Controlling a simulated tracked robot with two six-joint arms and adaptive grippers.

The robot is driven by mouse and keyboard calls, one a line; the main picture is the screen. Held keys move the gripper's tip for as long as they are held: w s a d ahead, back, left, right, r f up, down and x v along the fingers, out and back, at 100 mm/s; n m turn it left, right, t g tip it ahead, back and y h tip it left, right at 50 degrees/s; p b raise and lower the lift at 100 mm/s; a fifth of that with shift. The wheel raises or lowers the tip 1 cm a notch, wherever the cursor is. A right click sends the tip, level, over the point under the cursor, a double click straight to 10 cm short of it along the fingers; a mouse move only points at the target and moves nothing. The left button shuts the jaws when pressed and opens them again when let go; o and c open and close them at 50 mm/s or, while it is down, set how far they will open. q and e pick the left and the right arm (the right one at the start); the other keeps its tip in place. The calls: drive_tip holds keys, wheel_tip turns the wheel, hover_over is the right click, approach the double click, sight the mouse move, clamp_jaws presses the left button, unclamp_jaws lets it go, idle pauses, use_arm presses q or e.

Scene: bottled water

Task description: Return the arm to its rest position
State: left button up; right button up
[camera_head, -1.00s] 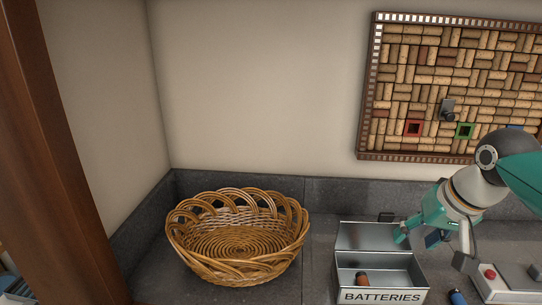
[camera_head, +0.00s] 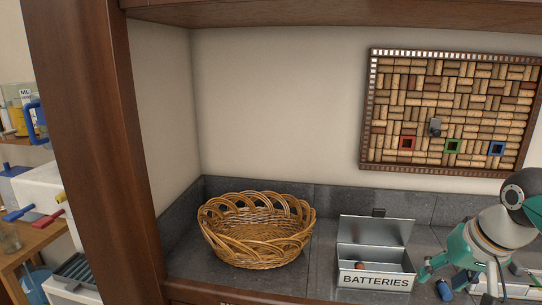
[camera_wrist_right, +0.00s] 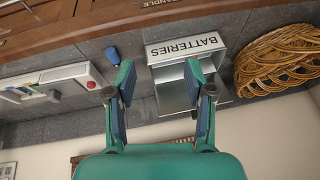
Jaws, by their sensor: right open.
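My right gripper (camera_head: 456,283) is at the lower right of the head view, to the right of the metal batteries box. In the right wrist view its two fingers (camera_wrist_right: 158,87) stand wide apart with nothing between them. The open metal box (camera_head: 375,281) is labelled BATTERIES and has its lid raised; a reddish-brown battery (camera_head: 388,266) lies inside. The box also shows beyond the fingers in the right wrist view (camera_wrist_right: 185,48). My left gripper is not in view.
A wicker basket (camera_head: 258,252) stands left of the box on the grey counter. A pale device (camera_wrist_right: 62,88) lies on the counter at the right. A cork board (camera_head: 450,110) hangs on the wall. A wooden post (camera_head: 95,130) rises at the left.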

drive_tip(key=s+a+f+n+g+y+p, duration=0.1)
drive_tip(key=a+f+g, duration=0.25)
drive_tip(key=f, duration=0.85)
drive_tip(key=a+f+g, duration=0.3)
drive_tip(key=a+f, duration=0.1)
drive_tip(key=f, duration=0.9)
drive_tip(key=s+a+f+t+y, duration=0.1)
drive_tip(key=s+a+f, duration=0.5)
drive_tip(key=f, duration=0.4)
drive_tip(key=s+a+f+t+y, duration=0.1)
drive_tip(key=s+a+f, duration=0.5)
drive_tip(key=f, duration=0.5)
drive_tip(key=shift+s+a+f+n+y+p, duration=0.2)
drive_tip(key=shift+s+a+n+y+p, duration=0.15)
drive_tip(key=shift+s, duration=0.9)
drive_tip(key=shift+t, duration=0.25)
drive_tip(key=shift+d, duration=0.1)
